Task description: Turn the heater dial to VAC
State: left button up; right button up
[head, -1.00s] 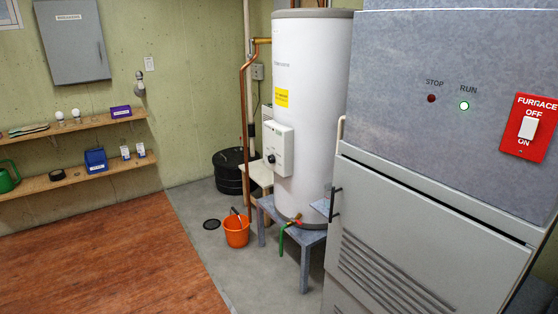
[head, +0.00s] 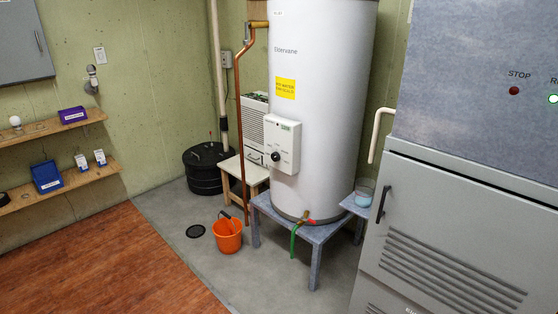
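The white water heater (head: 325,110) stands upright on a grey metal stand (head: 316,234) near the middle of the head view. A white control box (head: 284,146) is fixed to the front left of its tank. The black heater dial (head: 276,157) sits on that box. The lettering around the dial is too small to read, so I cannot tell its setting. Neither of my grippers shows in this view.
The grey furnace cabinet (head: 450,214) fills the right side. An orange bucket (head: 227,235) stands on the floor left of the heater stand. A small stool (head: 245,171) and a black lidded drum (head: 205,168) are behind it. The wooden floor (head: 110,262) is clear.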

aim_at(274, 156)
jog(key=i+j+z, duration=0.2)
jog(key=z, duration=0.25)
jog(key=i+j+z, duration=0.15)
jog(key=z, duration=0.3)
jog(key=i+j+z, duration=0.1)
jog(key=j, duration=0.4)
jog(key=i+j+z, duration=0.15)
jog(key=j, duration=0.35)
jog(key=i+j+z, duration=0.1)
jog(key=j, duration=0.45)
jog(key=i+j+z, duration=0.1)
jog(key=j, duration=0.45)
jog(key=i+j+z, duration=0.15)
jog(key=j, duration=0.4)
jog(key=i, duration=0.05)
